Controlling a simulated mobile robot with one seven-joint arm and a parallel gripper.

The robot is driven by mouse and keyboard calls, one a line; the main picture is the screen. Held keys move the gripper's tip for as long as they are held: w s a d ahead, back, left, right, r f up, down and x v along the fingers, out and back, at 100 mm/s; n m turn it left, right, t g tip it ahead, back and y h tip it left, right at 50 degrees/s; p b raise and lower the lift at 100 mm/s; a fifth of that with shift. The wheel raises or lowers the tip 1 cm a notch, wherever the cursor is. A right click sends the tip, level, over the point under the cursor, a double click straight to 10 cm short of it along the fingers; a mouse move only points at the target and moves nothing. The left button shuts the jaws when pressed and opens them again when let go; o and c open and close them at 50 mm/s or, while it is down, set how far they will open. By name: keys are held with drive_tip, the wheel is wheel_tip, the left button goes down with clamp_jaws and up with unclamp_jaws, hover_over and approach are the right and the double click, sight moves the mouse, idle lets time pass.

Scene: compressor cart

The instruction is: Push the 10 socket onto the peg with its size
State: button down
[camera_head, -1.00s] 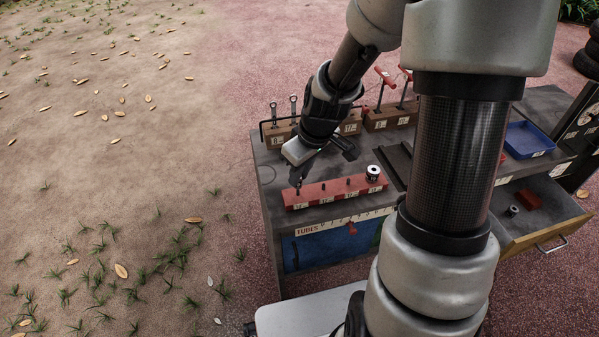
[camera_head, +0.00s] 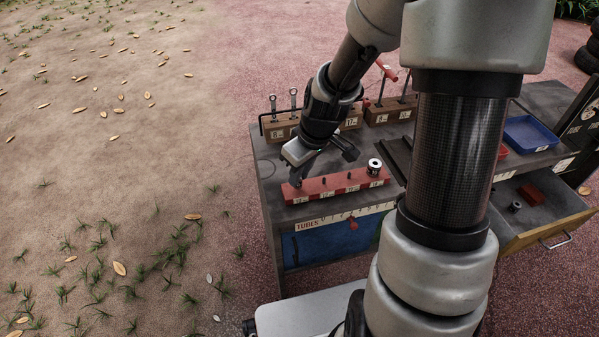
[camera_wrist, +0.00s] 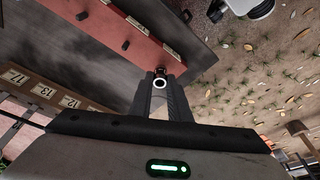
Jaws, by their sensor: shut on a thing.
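The red peg rail (camera_head: 335,184) lies along the cart top, with two bare dark pegs (camera_head: 324,181) in its middle and a large silver socket (camera_head: 374,167) standing at its right end. The rail (camera_wrist: 140,40) also shows in the wrist view. Its size labels are too small to read.
Wooden racks with wrenches (camera_head: 281,131) and red-handled tools (camera_head: 392,112) stand behind the rail. A blue tray (camera_head: 527,135) sits at the right. An open drawer (camera_head: 545,210) holds a small socket (camera_head: 515,206) and a red block (camera_head: 530,194).

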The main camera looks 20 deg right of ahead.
drive_tip(key=shift+f, duration=0.4)
drive_tip(key=c, duration=1.6)
unclamp_jaws()
drive_tip(key=shift+r, duration=0.1)
drive_tip(key=p+v, duration=0.5)
drive_tip(key=v, duration=1.2)
drive_tip(key=shift+s+d+r, duration=0.15)
